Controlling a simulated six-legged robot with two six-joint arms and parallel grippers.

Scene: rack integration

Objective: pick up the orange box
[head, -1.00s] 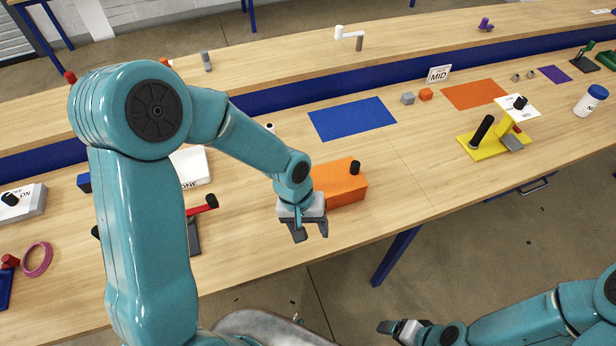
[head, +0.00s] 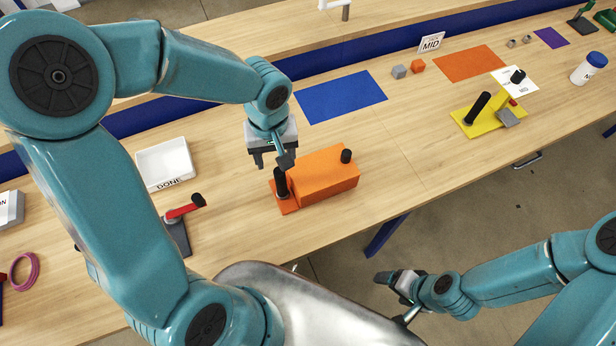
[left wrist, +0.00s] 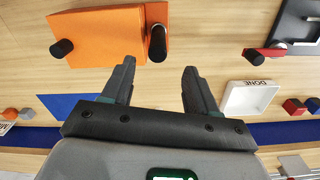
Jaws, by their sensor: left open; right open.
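The orange box (head: 325,174) sits on the wooden table near its front edge. It has a black knob (head: 346,156) on its right end and an upright black handle (head: 281,182) at its left end. My left gripper (head: 271,160) is open and empty, above and just behind the handle end. In the left wrist view the orange box (left wrist: 100,33) lies beyond the left finger, with the handle (left wrist: 157,42) near the gap between the fingertips (left wrist: 158,72). My right gripper (head: 390,280) is low at the right, off the table's front edge and away from the box.
A white DONE tray (head: 166,182) and a red-handled grey tool (head: 178,232) stand left of the box. A blue mat (head: 341,96) lies behind it. A yellow fixture (head: 485,122) stands further right. The table between box and fixture is clear.

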